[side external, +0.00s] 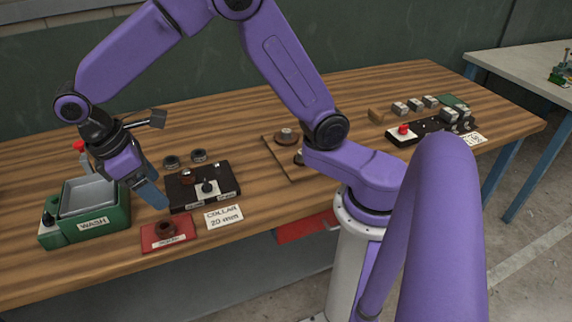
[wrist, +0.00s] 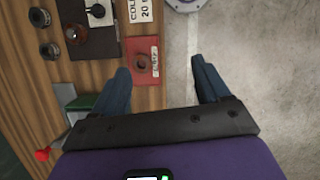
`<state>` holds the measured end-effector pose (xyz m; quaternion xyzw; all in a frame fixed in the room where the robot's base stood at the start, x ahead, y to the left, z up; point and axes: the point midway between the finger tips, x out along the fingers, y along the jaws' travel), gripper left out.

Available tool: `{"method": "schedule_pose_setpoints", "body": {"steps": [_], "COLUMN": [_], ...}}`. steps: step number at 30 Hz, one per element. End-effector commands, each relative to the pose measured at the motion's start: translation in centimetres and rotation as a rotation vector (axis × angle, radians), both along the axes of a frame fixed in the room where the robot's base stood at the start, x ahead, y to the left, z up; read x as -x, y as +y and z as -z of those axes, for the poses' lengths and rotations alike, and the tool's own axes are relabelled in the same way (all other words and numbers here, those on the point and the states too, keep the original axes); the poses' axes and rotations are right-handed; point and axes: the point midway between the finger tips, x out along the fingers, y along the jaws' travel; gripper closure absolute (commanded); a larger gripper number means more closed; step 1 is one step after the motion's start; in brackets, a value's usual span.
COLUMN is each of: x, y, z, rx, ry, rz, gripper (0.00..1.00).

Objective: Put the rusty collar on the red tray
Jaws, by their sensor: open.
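My gripper (side external: 158,202) is above the table, up and left of the tray in the side view. Its blue fingers (wrist: 160,64) are wide apart in the wrist view with nothing between them. The left finger is close beside the tray in that picture, and the collar is not gripped.
A black gauge board (side external: 222,177) with a reddish-brown round piece (side external: 187,177) and a dark knob stands behind the tray. Two dark collars (side external: 171,162) lie behind it. A green wash bin (side external: 113,217) stands left. A "COLLAR 20 mm" card (side external: 224,216) lies right of the tray.

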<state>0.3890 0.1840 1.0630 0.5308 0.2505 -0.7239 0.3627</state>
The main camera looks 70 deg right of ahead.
Motion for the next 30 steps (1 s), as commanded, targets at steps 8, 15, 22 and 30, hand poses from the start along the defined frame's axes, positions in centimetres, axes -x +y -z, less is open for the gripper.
{"method": "schedule_pose_setpoints", "body": {"steps": [8, 15, 22, 30], "x": [9.4, 17.2, 21.7, 22.6], "y": [-4.4, -9.2, -12.4, -13.1], "z": [-2.3, -2.2, -1.2, -0.9], "rx": [-0.118, -0.226, -0.294, -0.307], "ry": [-0.085, -0.139, -0.164, -0.166], "rz": [-0.08, -0.143, -0.179, -0.186], "gripper": [0.25, 0.25, 0.25, 0.25]}}
